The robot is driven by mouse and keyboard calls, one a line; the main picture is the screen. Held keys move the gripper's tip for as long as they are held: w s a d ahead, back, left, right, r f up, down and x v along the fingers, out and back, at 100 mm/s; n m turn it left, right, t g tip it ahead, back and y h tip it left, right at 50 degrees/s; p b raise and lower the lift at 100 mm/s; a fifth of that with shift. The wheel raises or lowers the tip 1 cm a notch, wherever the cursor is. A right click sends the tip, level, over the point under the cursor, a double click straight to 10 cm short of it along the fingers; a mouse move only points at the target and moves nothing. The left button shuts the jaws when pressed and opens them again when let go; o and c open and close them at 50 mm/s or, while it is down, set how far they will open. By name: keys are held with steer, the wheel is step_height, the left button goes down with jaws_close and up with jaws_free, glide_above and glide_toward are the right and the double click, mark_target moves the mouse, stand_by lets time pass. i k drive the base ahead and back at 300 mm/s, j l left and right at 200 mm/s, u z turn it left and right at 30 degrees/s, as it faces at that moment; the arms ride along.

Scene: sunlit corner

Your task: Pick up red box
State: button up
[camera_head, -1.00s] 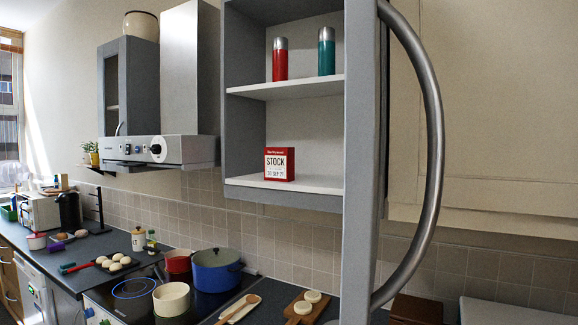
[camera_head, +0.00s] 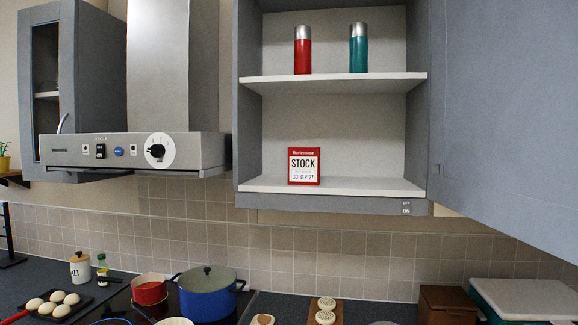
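The red box (camera_head: 304,167) is a small upright carton with a white label reading "STOCK". It stands on the lower shelf (camera_head: 365,187) of an open grey wall cabinet, left of the shelf's middle and near its front. Nothing touches its sides and nothing blocks it from view. My gripper is not in view.
A red canister (camera_head: 303,52) and a teal canister (camera_head: 358,50) stand on the upper shelf (camera_head: 335,84). The open cabinet door (camera_head: 510,110) fills the right side. A range hood (camera_head: 130,151) is at left. Pots, including a blue pot (camera_head: 208,295), stand below.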

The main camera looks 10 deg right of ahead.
mark_target(303, 163)
steer(key=i+j+z, duration=0.3)
steer(key=i+j, duration=0.15)
steer(key=i+j+z, duration=0.3)
steer(key=i+j, duration=0.25)
